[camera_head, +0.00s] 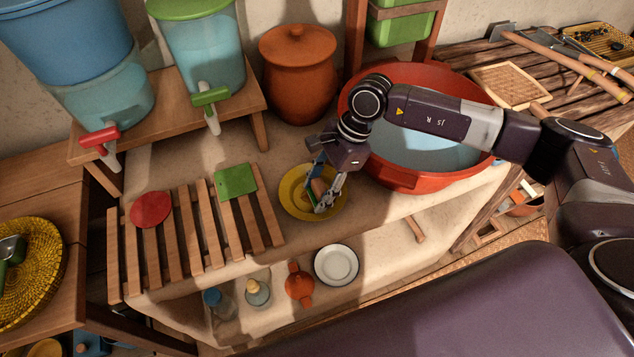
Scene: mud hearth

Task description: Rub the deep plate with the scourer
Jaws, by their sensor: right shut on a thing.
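A round yellow deep plate (297,204) lies on the mud ledge between the slatted rack and the red basin. My right gripper (322,198) reaches down over the plate, its fingers inside the rim. It is shut on a small orange-brown thing, which I take for the scourer (318,187). The fingers partly hide the scourer, and I cannot tell for sure whether it touches the plate. My left gripper is not in view.
A red basin of water (405,180) stands right of the plate, under my right arm. A slatted rack (190,240) with a red disc (151,209) and a green square (236,181) is at left. A clay pot (297,75) stands behind. A white plate (336,265) sits below.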

